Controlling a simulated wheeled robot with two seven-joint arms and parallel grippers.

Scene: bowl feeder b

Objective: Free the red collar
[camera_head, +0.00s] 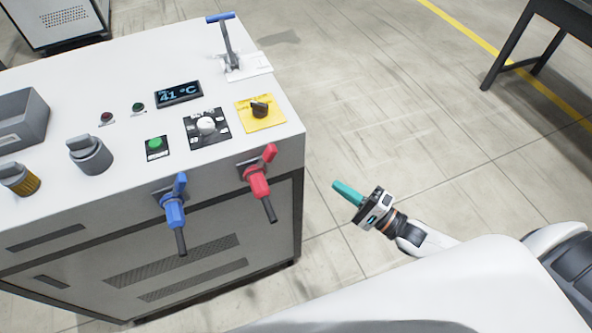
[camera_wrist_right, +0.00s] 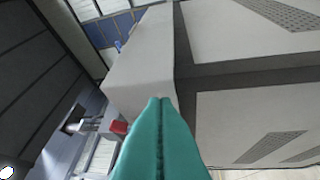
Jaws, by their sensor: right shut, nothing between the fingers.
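A red coupling with a red collar (camera_head: 259,182) sits on the cabinet's front face near its right corner. A red lever (camera_head: 270,153) stands up above it, and a black stub (camera_head: 269,210) hangs below. My right gripper (camera_head: 348,193), with teal fingers, is to the right of the coupling, apart from it, over the floor. Its fingers (camera_wrist_right: 158,135) are shut and empty. A small red part (camera_wrist_right: 119,127) shows beside the fingertips in the right wrist view; I cannot tell which part it is. My left gripper is out of view.
A blue coupling (camera_head: 174,212) with a blue lever is left of the red one. The cabinet top (camera_head: 60,95) carries knobs, buttons, a display (camera_head: 179,94) and a blue-handled lever (camera_head: 227,45). A dark table (camera_head: 560,15) stands far right.

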